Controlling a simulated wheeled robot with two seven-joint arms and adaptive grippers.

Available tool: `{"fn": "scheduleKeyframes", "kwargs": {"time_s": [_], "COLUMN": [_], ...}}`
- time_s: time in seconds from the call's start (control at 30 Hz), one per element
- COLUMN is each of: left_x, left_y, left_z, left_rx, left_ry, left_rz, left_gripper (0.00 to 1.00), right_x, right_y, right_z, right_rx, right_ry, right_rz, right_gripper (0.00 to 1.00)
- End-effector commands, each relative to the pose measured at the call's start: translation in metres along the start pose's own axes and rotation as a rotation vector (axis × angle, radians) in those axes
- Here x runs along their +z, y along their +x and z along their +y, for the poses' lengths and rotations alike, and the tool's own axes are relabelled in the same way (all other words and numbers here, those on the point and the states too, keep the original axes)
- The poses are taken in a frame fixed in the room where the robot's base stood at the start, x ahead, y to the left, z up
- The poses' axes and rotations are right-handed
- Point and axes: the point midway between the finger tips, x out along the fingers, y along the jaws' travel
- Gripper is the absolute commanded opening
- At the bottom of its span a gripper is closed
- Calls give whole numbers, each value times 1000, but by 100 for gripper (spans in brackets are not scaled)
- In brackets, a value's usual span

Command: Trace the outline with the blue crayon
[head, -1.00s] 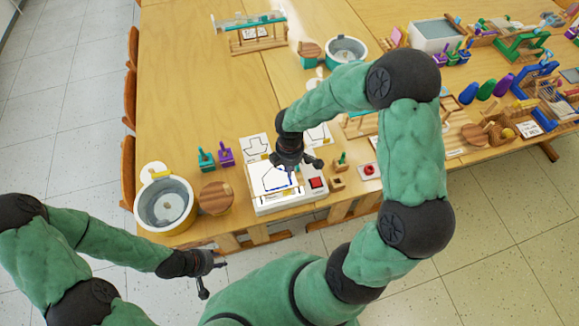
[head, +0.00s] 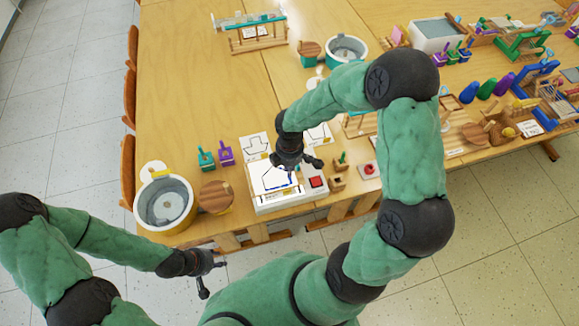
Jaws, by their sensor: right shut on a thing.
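A white sheet with a printed house-like outline (head: 272,177) lies on a white light box (head: 288,201) near the table's front edge. Blue line shows along the lower part of the outline. My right gripper (head: 293,170) is over the sheet's right side, shut on the blue crayon (head: 290,179), whose tip points down at the sheet. The crayon is mostly hidden by the gripper; I cannot tell whether its tip touches the paper. My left gripper (head: 214,274) is empty, off the table in front of its edge, with its fingers apart.
The table's back left is clear.

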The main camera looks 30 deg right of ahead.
Motion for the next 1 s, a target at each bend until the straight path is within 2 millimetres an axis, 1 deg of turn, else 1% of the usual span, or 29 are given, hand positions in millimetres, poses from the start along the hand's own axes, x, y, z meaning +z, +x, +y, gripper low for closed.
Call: {"fn": "scheduleKeyframes", "kwargs": {"time_s": [0.23, 0.73, 0.83, 1.0], "left_x": [0, 1, 1, 1], "left_y": [-4, -32, -34, -33], "left_z": [1, 11, 12, 12], "left_rx": [0, 0, 0, 0], "left_ry": [0, 0, 0, 0], "left_rz": [0, 0, 0, 0], "left_gripper": [36, 36, 36, 36], "right_x": [0, 0, 0, 0], "right_y": [-5, -39, -41, -40], "right_z": [0, 0, 0, 0], "right_rx": [0, 0, 0, 0], "right_ry": [0, 0, 0, 0], "right_rz": [0, 0, 0, 0], "right_gripper": [0, 0, 0, 0]}}
